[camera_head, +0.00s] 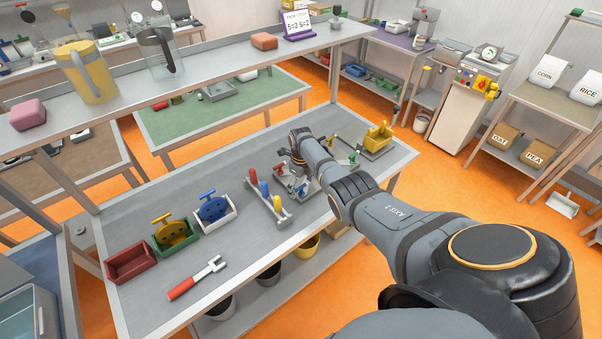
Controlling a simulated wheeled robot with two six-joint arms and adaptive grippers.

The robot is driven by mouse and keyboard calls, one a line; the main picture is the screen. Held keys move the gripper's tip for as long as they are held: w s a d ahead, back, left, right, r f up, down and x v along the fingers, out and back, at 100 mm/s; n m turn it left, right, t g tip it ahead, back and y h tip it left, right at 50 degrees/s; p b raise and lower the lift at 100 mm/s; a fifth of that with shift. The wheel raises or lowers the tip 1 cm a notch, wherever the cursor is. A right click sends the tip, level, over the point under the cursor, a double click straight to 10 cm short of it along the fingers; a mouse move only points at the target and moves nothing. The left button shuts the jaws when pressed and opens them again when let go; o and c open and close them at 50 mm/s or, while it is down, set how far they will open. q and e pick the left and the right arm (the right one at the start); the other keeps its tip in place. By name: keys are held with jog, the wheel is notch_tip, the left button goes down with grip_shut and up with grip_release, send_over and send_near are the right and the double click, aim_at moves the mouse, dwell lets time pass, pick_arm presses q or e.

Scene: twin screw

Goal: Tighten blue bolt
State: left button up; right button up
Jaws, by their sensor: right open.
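A small blue bolt (303,188) appears on a low grey plate in the middle of the workbench, partly hidden by my right arm. My right gripper (298,165) is open above the plate, just behind the blue bolt in the picture. Its fingertips are small and dark, and I cannot tell whether they touch anything. Small red (279,168) and green (355,158) parts show near the arm. My left gripper is not in view.
A rack (281,217) holds red, blue and yellow-handled tools. A red-handled wrench (197,278) lies at the front. Red (130,265), green and white trays stand at the left; two hold handwheels. A shelf (215,75) runs behind.

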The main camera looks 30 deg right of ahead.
aim_at(301, 186)
notch_tip(301, 186, up, 10)
jog(key=shift+a, duration=0.15)
jog(key=shift+s, duration=0.1)
dwell(0.4)
